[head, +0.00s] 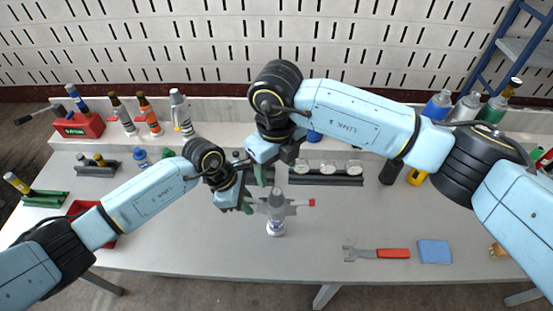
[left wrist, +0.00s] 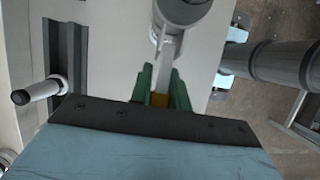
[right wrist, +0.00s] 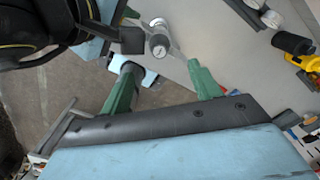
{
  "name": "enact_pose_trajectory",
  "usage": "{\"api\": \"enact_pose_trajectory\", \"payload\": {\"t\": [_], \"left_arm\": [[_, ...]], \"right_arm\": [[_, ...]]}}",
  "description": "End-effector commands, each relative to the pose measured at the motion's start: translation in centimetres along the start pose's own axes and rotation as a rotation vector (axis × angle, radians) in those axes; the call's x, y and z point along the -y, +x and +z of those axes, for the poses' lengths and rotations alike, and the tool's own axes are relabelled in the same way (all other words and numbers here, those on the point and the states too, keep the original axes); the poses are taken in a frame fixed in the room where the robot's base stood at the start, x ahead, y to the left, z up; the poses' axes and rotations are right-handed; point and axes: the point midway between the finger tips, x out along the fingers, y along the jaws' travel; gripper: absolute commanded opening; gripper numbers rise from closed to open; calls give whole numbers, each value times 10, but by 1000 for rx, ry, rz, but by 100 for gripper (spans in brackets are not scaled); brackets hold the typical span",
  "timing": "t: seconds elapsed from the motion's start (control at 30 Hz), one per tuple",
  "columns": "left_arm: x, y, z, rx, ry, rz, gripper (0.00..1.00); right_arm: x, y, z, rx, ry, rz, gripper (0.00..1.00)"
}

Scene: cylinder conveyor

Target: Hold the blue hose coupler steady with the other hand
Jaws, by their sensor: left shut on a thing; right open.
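A grey cylinder (head: 276,212) with a white base stands upright on the table in the head view, with thin arms at its side. It also shows in the left wrist view (left wrist: 183,10) and the right wrist view (right wrist: 159,42). My left gripper (left wrist: 161,84) is shut on its side arm, left of its body in the head view. My right gripper (right wrist: 158,86) is open and empty; in the head view it is above and behind the cylinder. No piece is clearly a blue hose coupler; a blue piece (head: 314,135) is partly hidden behind my right arm.
A wrench with a red handle (head: 392,253) and a blue block (head: 434,251) lie to the right. A dark rack with dials (head: 325,180) stands behind the cylinder. Several bottles line the back. A red tray (head: 82,208) is at the left. The front table middle is clear.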

Motion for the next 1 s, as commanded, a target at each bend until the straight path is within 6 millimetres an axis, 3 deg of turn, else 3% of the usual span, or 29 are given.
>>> {"api": "enact_pose_trajectory", "payload": {"t": [0.3, 0.5, 0.7, 0.97, 1.0], "left_arm": [[-1, -1, 1, 2, 0, 2, 0], [-1, -1, 1, 2, 0, 2, 0], [-1, -1, 1, 2, 0, 2, 0], [0, -1, 1, 2, 0, 1, 0], [0, -1, 1, 2, 0, 1, 0]], "right_arm": [[-1, 62, -1, -3, 3, 4, 63], [-1, 89, 0, -1, 3, 5, 63], [-1, 101, 0, 1, 2, 3, 63], [-1, 102, 0, 1, 2, 4, 63], [-1, 102, 0, 1, 2, 4, 59]]}}
